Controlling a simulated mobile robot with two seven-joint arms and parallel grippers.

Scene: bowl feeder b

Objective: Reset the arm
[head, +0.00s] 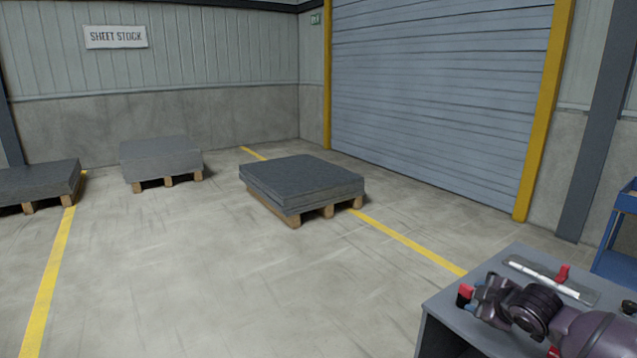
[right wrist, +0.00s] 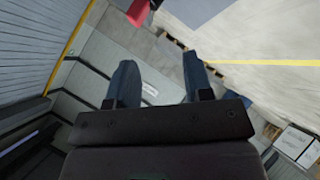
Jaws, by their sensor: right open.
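My right arm (head: 540,305) reaches in from the lower right of the head view, low over a grey bench top (head: 450,300). In the right wrist view my right gripper (right wrist: 158,68) has its two dark blue fingers well apart, with nothing between them. Beyond the fingers a pale surface and some floor show. I cannot make out the fingers clearly in the head view. My left gripper and arm are not in view.
A grey strip with a white bar and red clamp (head: 562,274) lies on the bench behind my arm. A blue cart (head: 620,235) stands at the right. A pallet of dark sheets (head: 300,182) stands mid-floor; two more stacks are at left. The foreground floor is clear.

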